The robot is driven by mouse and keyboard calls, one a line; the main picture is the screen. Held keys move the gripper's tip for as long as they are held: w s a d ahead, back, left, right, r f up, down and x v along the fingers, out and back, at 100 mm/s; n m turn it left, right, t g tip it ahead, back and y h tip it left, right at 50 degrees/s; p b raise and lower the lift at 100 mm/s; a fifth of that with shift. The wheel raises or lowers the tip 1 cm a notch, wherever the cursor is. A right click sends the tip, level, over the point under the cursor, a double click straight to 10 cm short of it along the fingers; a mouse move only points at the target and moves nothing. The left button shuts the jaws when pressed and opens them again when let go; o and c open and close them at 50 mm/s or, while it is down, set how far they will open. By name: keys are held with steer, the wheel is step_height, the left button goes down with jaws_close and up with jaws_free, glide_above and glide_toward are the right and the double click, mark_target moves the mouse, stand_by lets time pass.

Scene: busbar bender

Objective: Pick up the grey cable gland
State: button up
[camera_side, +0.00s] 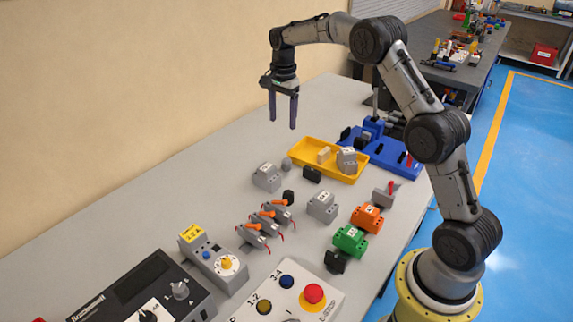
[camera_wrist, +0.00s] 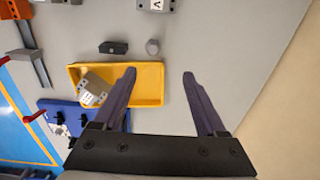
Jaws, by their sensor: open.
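A small grey rounded piece, which looks like the grey cable gland (camera_side: 286,163), sits on the grey table just left of the yellow tray. In the wrist view the gland (camera_wrist: 152,46) stands beyond the tray's edge, apart from it, roughly in line with the gap between my fingers. My gripper (camera_side: 283,122) is open, pointing down, and empty, well above the table. In the wrist view both fingers of my gripper (camera_wrist: 160,73) show with clear space between them.
A black block (camera_side: 312,174) and a grey terminal block (camera_side: 267,177) lie near the gland. A blue fixture (camera_side: 398,153) stands behind the tray.

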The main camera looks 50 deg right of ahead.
glide_above(287, 158)
step_height(287, 158, down, 10)
steer(key=shift+w+a, duration=0.1)
steer(key=shift+w, duration=0.05)
steer(key=shift+s+f, duration=0.15)
steer(key=shift+f, duration=1.25)
steer(key=shift+s+f, duration=0.1)
steer(key=shift+f, duration=1.25)
jaws_close()
